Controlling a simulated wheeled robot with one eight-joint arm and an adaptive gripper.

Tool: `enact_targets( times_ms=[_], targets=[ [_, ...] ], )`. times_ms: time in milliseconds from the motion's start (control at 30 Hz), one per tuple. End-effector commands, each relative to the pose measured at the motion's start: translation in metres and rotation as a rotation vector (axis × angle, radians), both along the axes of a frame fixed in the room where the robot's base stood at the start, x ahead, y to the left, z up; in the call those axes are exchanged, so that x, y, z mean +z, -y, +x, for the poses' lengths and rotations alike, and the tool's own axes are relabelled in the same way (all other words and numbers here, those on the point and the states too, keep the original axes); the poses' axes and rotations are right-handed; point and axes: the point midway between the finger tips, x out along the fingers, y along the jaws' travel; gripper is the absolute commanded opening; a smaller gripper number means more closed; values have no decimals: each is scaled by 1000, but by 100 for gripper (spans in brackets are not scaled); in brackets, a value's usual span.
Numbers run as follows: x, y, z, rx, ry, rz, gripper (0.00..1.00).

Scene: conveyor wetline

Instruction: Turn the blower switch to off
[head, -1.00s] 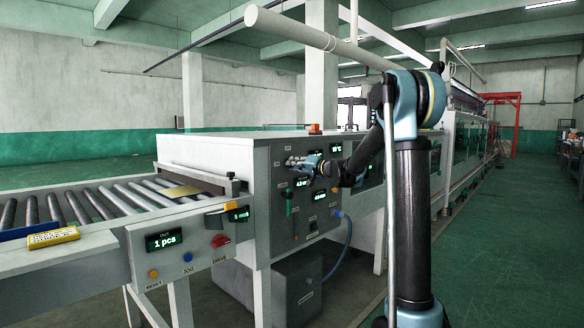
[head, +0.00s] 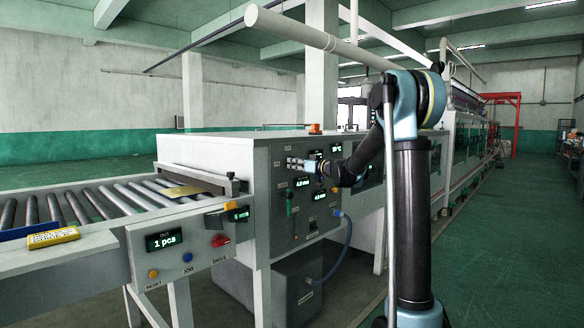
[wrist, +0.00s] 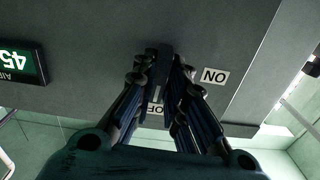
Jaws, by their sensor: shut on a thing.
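In the wrist view my gripper (wrist: 163,72) has its fingers closed around a dark switch handle (wrist: 164,54) on the grey panel. An ON label (wrist: 215,76) is to the right of the fingers. An OFF label (wrist: 156,109) shows partly between them. Both labels appear upside down. The handle is largely hidden by the fingers, so its exact setting is hard to tell. In the head view my gripper (head: 293,162) is at the upper part of the machine's control panel (head: 272,215), and the switch itself is not clear there.
A lit display (wrist: 18,65) sits left of the gripper in the wrist view. In the head view, a green-handled lever (head: 289,203) and a blue hose (head: 349,235) are lower on the panel. A roller conveyor (head: 90,204) extends left. The green floor at right is clear.

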Motion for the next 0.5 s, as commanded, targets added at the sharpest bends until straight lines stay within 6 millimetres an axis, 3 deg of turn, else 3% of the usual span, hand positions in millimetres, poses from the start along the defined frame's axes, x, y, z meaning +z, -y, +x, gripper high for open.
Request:
enact_targets(
  times_ms=[33,100,500],
  targets=[
    [-1,1,1,-2,3,-5,19],
    [-1,1,1,-2,1,-2,32],
    [0,2,-1,-1,-2,1,32]
  ],
)
